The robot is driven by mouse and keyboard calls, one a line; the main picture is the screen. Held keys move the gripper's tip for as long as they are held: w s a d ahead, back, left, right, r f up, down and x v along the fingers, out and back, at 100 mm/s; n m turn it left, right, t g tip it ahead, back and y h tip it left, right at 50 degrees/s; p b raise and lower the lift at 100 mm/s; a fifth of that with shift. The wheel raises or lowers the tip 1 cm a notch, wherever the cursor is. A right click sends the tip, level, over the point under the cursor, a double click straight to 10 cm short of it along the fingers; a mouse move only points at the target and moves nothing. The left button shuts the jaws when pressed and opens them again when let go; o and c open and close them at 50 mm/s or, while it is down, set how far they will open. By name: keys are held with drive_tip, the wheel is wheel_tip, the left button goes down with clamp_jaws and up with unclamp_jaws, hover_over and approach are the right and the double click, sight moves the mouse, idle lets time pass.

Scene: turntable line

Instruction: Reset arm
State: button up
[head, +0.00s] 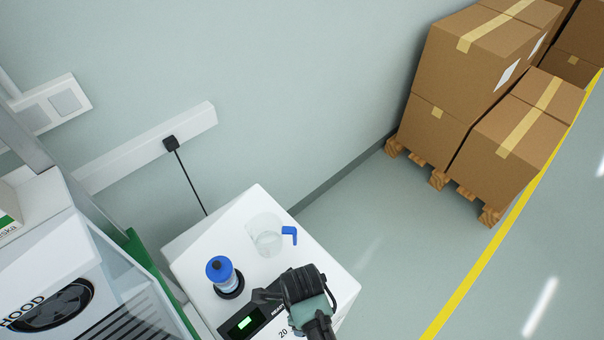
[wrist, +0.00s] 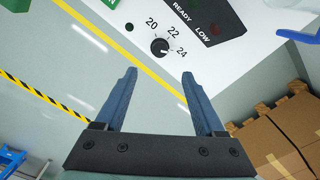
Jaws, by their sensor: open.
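My gripper (wrist: 160,103) is open and empty in the wrist view, its two dark blue fingers apart. Just beyond the fingertips is the white front panel of a machine with a black dial (wrist: 160,46) marked 20, 22 and 24. In the head view my gripper (head: 268,296) is at the front edge of the white machine (head: 190,250), and my wrist hides part of its panel. A blue-capped bottle (head: 223,272) stands in a dark round holder on the machine top. A clear jug (head: 265,238) with a blue handle stands behind it to the right.
Stacked cardboard boxes (head: 505,130) on a wooden pallet stand at the right by the wall. A white unit with a hood (head: 60,285) is at the left. A black plug (head: 171,143) with a cable sits in the wall strip. The floor right of the machine is clear.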

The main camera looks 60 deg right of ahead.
drive_tip(key=shift+r, duration=0.35)
idle(0.4)
